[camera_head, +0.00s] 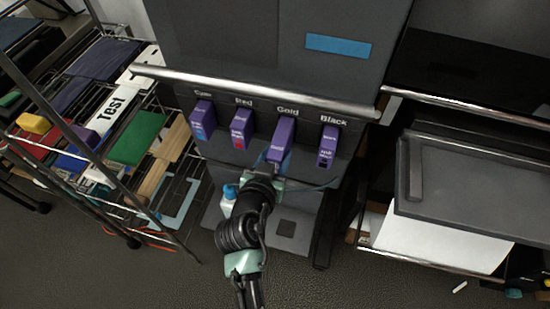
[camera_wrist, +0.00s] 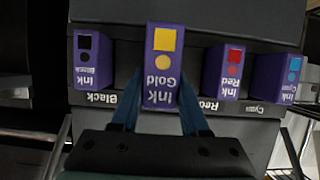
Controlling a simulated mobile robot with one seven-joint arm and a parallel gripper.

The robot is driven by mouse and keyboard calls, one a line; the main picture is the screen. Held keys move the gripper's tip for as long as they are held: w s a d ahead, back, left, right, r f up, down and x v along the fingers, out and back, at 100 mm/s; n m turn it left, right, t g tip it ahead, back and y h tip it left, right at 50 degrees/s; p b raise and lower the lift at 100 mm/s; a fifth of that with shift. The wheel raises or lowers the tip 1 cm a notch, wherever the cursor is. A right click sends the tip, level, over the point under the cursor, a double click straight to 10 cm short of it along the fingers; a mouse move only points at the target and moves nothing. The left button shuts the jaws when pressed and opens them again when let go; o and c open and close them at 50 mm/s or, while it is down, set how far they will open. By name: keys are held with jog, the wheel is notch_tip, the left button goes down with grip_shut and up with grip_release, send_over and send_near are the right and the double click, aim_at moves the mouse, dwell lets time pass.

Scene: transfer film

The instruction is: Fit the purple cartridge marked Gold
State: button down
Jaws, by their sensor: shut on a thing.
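The purple Gold cartridge (camera_head: 281,142) is at the slot under the "Gold" label on the dark machine. It sticks out further than its neighbours. In the wrist view the Gold cartridge (camera_wrist: 162,65) shows a yellow square, a yellow dot and the words "Ink Gold", upside down. My gripper (camera_wrist: 160,110) is shut on it, with a blue finger on each side of its lower part. In the head view my gripper (camera_head: 275,170) reaches it from below. How deep it sits in the slot is hidden.
Purple cartridges Cyan (camera_head: 203,120), Red (camera_head: 241,129) and Black (camera_head: 328,146) sit in the same row. A metal bar (camera_head: 250,90) runs above them. A cluttered wire rack (camera_head: 110,160) stands left; a grey-lidded unit (camera_head: 470,190) stands right.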

aim_at(283, 137)
jog(key=shift+w+d+r+b, duration=0.1)
jog(key=shift+w+d+b, duration=0.15)
jog(key=shift+w, duration=0.6)
jog(key=shift+w+d+b, duration=0.1)
jog(key=shift+w+d, duration=0.15)
jog(key=shift+w, duration=0.6)
jog(key=shift+w+d, duration=0.1)
jog(key=shift+w, duration=0.2)
jog(key=shift+w+d+b, duration=0.3)
jog(key=shift+w+b, duration=0.1)
jog(key=shift+w, duration=0.55)
jog(key=shift+c, duration=1.6)
grip_release()
jog(key=shift+s, duration=0.1)
jog(key=shift+f, duration=0.2)
jog(key=v, duration=1.3)
jog(key=shift+r, duration=0.15)
